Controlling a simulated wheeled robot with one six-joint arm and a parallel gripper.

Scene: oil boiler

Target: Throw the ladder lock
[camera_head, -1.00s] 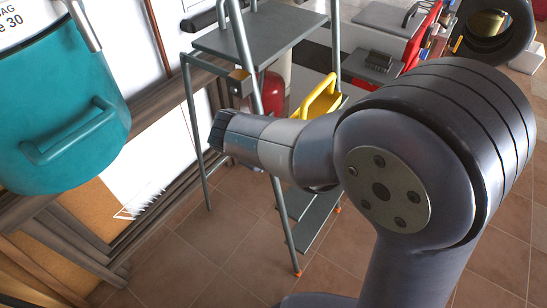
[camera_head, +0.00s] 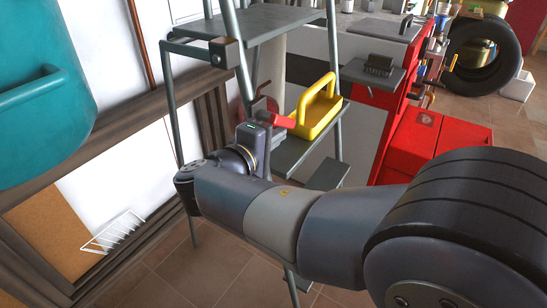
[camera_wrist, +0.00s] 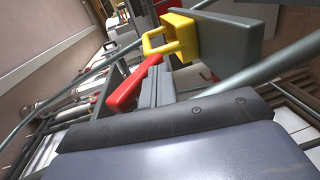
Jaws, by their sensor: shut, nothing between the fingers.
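A small metal block on the ladder's front rail (camera_head: 222,52), just below the top step, appears to be the ladder lock; its setting is too small to tell. My gripper (camera_head: 268,121) is shut and empty at the end of the bent arm. It is below and right of the block, in front of the ladder and apart from the block in the picture. A red bar (camera_head: 283,122) shows beside its fingers; in the wrist view the red bar (camera_wrist: 127,92) lies left of the grey fingers (camera_wrist: 155,88). I cannot make out the block in the wrist view.
A yellow open-handled carrier (camera_head: 318,110) sits on a lower ladder step, near my gripper; it also shows in the wrist view (camera_wrist: 178,38). A teal tank (camera_head: 40,90) is at left. Red cabinets (camera_head: 425,140) and a tire (camera_head: 485,55) stand right. Tiled floor is open below.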

